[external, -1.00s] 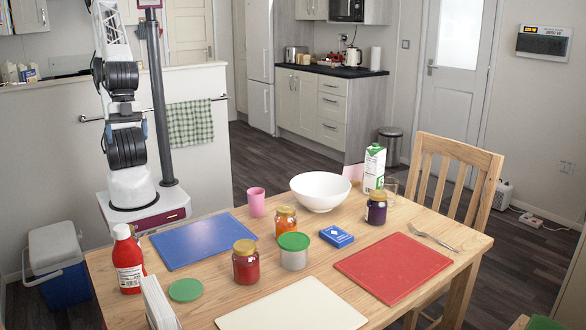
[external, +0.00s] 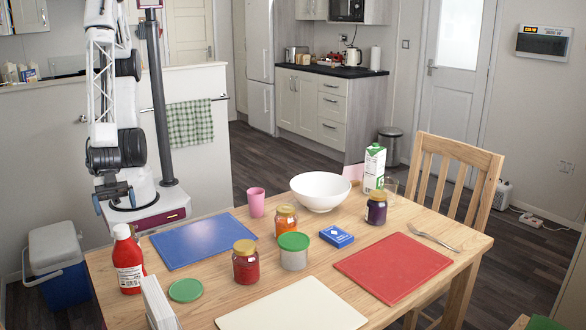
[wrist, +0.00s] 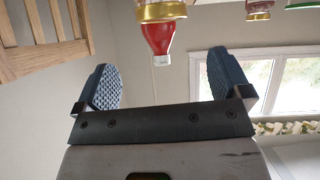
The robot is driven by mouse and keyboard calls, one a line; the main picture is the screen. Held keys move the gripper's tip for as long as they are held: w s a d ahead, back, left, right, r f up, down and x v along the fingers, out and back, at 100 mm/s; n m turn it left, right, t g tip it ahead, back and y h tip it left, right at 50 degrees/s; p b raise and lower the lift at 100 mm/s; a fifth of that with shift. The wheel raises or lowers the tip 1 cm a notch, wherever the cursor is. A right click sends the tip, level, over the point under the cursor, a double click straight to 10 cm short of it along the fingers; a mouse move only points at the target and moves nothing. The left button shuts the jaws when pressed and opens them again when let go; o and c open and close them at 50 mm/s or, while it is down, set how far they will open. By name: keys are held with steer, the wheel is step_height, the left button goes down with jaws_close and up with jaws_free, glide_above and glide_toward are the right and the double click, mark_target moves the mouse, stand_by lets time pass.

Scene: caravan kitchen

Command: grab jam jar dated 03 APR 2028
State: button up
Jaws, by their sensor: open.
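Three gold-lidded jars stand upright on the table: a red jam jar (external: 246,267) near the front, an orange jar (external: 286,225) behind it, and a dark purple jar (external: 376,212) towards the right. Their dates are too small to read. My gripper (external: 124,207) is open and empty at the left, beyond the far left table edge and well away from the jars. Its two blue pads (wrist: 163,82) stand wide apart in the wrist view. That view looks upside down, with one gold-lidded jar (wrist: 162,12) cut off at the top edge.
A ketchup bottle (external: 128,262) stands at the table's left edge, with a blue board (external: 190,240) behind it. A green-lidded tub (external: 293,260) stands close beside the red and orange jars. A pink cup (external: 256,203) and white bowl (external: 320,192) are further back.

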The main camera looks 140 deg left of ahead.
steer(key=f, duration=0.1)
steer(key=s+f+t, duration=0.1)
steer(key=shift+s+a+f+t+y, duration=0.15)
steer(key=shift+f+t+y, duration=0.15)
steer(key=shift+f+y, duration=0.1)
steer(key=shift+x, duration=1.35)
steer(key=shift+x, duration=2.55)
steer(key=shift+f, duration=0.1)
steer(key=shift+c, duration=0.4)
steer(key=c, duration=1.5)
